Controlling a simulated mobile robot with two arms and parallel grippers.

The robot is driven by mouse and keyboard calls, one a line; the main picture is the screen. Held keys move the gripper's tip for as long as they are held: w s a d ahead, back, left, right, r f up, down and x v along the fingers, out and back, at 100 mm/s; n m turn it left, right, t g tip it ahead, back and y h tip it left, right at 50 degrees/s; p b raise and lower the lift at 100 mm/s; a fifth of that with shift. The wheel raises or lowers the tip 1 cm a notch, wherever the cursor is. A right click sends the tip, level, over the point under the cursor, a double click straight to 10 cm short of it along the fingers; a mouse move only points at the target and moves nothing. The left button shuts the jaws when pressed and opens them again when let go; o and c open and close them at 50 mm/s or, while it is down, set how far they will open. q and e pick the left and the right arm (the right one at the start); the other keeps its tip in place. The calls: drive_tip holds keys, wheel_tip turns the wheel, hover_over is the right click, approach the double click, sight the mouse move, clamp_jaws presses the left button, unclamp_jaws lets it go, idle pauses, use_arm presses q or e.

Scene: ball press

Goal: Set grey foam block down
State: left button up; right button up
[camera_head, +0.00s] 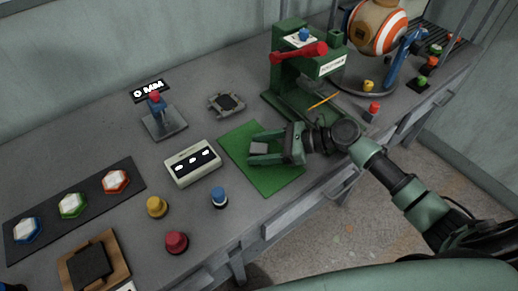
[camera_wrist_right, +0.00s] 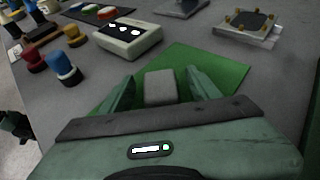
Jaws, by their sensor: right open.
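The grey foam block (camera_head: 259,149) rests on the green mat (camera_head: 278,182), as far as the views show. It also shows in the right wrist view (camera_wrist_right: 160,87), between the two fingers with a gap on each side. My right gripper (camera_head: 262,148) is open around the block, low over the mat, with its fingers pointing left in the head view. It also shows in the right wrist view (camera_wrist_right: 160,85). My left gripper is not in either view.
A cream box with three white lights (camera_head: 192,163) stands left of the mat. A blue-topped peg (camera_head: 219,197), a red knob (camera_head: 176,242) and a yellow knob (camera_head: 157,206) stand nearer the front edge. A green press with a red lever (camera_head: 300,75) stands behind the mat.

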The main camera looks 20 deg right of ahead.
drive_tip(key=shift+w+a, duration=0.1)
drive_tip(key=shift+a, duration=0.1)
clamp_jaws()
